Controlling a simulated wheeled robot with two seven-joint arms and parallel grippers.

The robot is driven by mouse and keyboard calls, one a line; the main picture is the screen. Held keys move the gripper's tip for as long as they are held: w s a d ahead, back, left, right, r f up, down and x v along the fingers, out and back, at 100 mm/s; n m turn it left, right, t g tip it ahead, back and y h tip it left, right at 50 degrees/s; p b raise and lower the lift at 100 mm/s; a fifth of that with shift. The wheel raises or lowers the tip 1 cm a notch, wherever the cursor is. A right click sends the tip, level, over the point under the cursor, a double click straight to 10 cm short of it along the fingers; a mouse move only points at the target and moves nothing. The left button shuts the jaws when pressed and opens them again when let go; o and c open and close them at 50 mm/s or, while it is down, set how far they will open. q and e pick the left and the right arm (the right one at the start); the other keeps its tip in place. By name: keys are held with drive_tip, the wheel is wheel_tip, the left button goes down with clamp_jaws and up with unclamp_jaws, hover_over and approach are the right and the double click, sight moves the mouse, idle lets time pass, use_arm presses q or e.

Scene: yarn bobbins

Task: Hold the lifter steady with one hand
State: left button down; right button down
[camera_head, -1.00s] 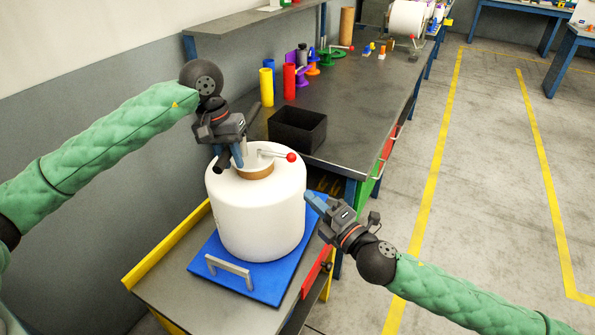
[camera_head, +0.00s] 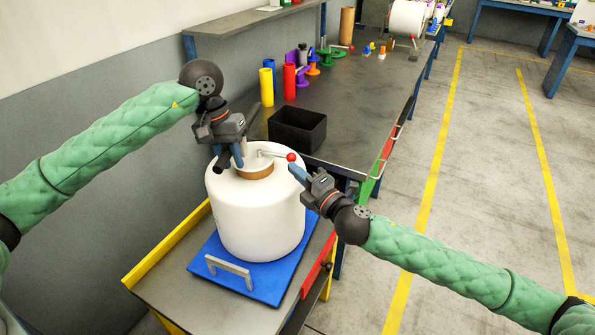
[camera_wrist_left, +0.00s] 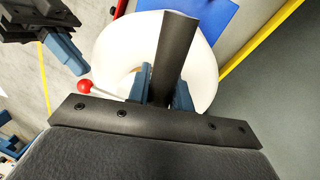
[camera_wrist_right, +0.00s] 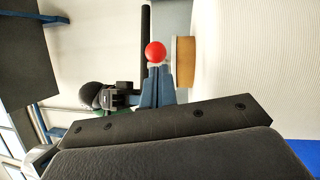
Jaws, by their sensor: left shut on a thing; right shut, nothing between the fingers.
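The lifter sits in the brown core (camera_head: 255,171) of the large white bobbin (camera_head: 250,215). Its dark bar handle (camera_wrist_left: 175,50) lies between the fingers of my left gripper (camera_head: 237,160), which is shut on it above the bobbin. The lifter's lever, with a red ball (camera_head: 291,157), points right over the bobbin's top; the ball also shows in the left wrist view (camera_wrist_left: 85,87). My right gripper (camera_head: 295,169) is shut and empty, its tips right beside the ball (camera_wrist_right: 156,52). I cannot tell whether they touch it. The lifter's lower part is hidden inside the core.
The bobbin stands on a blue plate (camera_head: 207,277) with a grey handle, on a cart (camera_head: 165,290) with yellow and red edges. Behind is a workbench (camera_head: 345,110) with a black bin (camera_head: 300,143) and coloured tubes. The floor at right is clear.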

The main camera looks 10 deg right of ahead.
drive_tip(key=shift+w, duration=0.15)
drive_tip(key=shift+w+d+r+n+g+y, duration=0.1)
drive_tip(key=shift+w+d+n+g+y, duration=0.25)
drive_tip(key=shift+w+y, duration=0.15)
drive_tip(key=shift+w+d+r+n+g+y, duration=0.1)
drive_tip(key=shift+w+d+n+g+y, duration=0.15)
drive_tip(key=shift+w+g+y, duration=0.2)
